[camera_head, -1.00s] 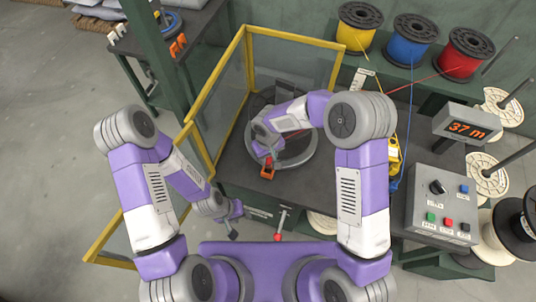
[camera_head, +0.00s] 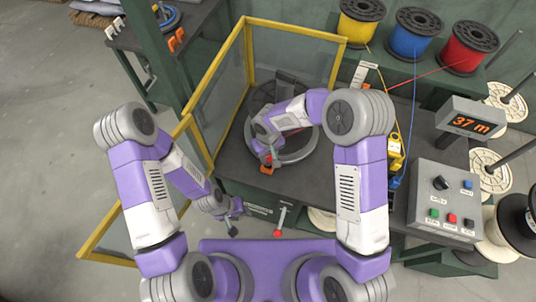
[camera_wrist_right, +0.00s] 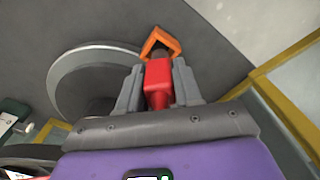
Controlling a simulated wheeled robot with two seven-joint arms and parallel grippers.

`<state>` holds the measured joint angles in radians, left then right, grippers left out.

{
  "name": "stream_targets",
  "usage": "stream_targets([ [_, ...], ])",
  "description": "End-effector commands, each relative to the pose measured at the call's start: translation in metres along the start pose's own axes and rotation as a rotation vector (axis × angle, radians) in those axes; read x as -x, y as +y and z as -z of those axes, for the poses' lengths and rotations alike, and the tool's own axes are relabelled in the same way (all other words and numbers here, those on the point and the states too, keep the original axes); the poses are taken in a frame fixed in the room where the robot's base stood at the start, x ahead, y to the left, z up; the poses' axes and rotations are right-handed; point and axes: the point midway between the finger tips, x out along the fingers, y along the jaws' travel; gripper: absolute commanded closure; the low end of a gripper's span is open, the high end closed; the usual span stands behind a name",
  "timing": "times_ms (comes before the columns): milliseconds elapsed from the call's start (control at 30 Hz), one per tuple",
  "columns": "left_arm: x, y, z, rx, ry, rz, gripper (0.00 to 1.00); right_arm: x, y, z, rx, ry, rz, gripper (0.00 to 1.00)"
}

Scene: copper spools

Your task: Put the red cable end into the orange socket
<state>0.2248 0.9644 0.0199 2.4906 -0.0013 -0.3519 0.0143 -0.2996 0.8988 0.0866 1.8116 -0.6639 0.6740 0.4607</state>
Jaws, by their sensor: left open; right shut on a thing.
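The red cable end (camera_wrist_right: 158,84) is held between the fingers of my right gripper (camera_wrist_right: 157,88). Its front tip meets or overlaps the opening of the orange socket (camera_wrist_right: 162,38) in the right wrist view; I cannot tell how far in it is. In the head view the orange socket (camera_head: 267,170) is on the dark bench, just below my right gripper (camera_head: 268,158), beside the grey ring. My left gripper (camera_head: 237,224) is open and empty, low in front of the bench edge, apart from the socket.
A grey ring (camera_head: 305,153) lies on the bench inside a yellow-framed clear guard (camera_head: 215,95). Red (camera_head: 468,50), blue (camera_head: 413,35) and yellow (camera_head: 360,22) spools stand behind. A control box (camera_head: 440,200) is at right. A red-knobbed lever (camera_head: 280,222) is at the bench's front.

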Motion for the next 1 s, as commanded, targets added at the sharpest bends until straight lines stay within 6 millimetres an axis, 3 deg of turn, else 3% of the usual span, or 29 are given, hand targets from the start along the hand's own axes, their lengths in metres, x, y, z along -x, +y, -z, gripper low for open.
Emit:
stream_targets([
  [600,-0.029,-0.011,0.001,0.000,-0.001,0.000,0.57,-0.033,0.000,0.000,-0.001,0.000,0.000,0.97],
  [867,-0.030,-0.011,0.001,0.002,-0.002,0.001,0.57,-0.033,0.000,0.000,0.000,0.000,0.000,0.97],
  [900,-0.030,-0.012,0.001,0.002,-0.002,0.001,0.57,-0.033,0.000,0.000,0.000,0.000,0.000,0.63],
  [1000,-0.030,-0.012,0.001,0.002,-0.001,0.001,0.57,-0.033,0.000,0.000,0.000,0.000,0.000,0.48],
])
